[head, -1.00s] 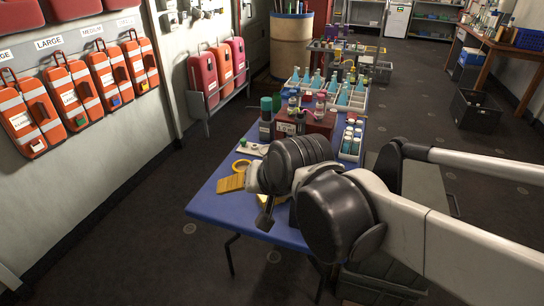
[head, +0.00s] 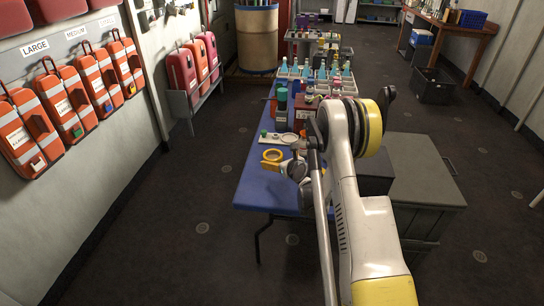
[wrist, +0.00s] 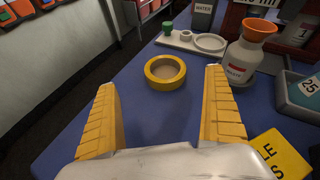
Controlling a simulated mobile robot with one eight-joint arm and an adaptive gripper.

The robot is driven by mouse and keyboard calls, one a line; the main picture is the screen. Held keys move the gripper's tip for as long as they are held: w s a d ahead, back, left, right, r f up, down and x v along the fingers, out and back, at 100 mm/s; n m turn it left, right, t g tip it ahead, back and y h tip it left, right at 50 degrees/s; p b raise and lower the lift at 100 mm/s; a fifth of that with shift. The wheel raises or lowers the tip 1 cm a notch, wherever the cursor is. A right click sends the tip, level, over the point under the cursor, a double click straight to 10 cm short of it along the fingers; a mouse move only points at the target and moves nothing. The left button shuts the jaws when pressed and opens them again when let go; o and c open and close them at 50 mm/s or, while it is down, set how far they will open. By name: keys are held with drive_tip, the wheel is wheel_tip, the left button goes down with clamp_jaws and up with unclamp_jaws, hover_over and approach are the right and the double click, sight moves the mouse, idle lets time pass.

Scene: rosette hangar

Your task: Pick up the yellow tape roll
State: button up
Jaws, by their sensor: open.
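The yellow tape roll (wrist: 165,83) lies flat on the blue table in the wrist view, ahead of my gripper and near the middle. It also shows as a yellow ring (head: 272,161) near the table's left edge in the head view. My gripper (wrist: 159,79) is open, with one ridged yellow finger on each side of the picture. The roll appears between and just beyond the fingertips, with nothing held. In the head view my arm hides much of the gripper.
The blue table (wrist: 120,80) is clear left of the roll. Behind it lies a grey tray (wrist: 172,40) with round items. To the right stand an orange-topped bottle (wrist: 240,62) and a grey bin (wrist: 282,98) marked 25. A yellow lettered card (wrist: 280,155) lies near the right finger.

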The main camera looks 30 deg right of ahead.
sight(277, 160)
drive_tip(key=f, duration=0.1)
drive_tip(key=d+f+m, duration=0.1)
drive_tip(key=shift+w+d+f+m, duration=0.1)
drive_tip(key=shift+w+f+m, duration=0.05)
drive_tip(key=shift+f+m, duration=0.15)
drive_tip(key=b+x, duration=0.1)
drive_tip(key=x, duration=0.4)
drive_tip(key=shift+b, duration=0.4)
drive_tip(key=b+x, duration=0.2)
drive_tip(key=x, duration=0.1)
drive_tip(key=b+x, duration=0.1)
drive_tip(key=x, duration=0.1)
drive_tip(key=shift+w+r, duration=0.2)
drive_tip(key=shift+w, duration=0.1)
drive_tip(key=c, duration=1.2)
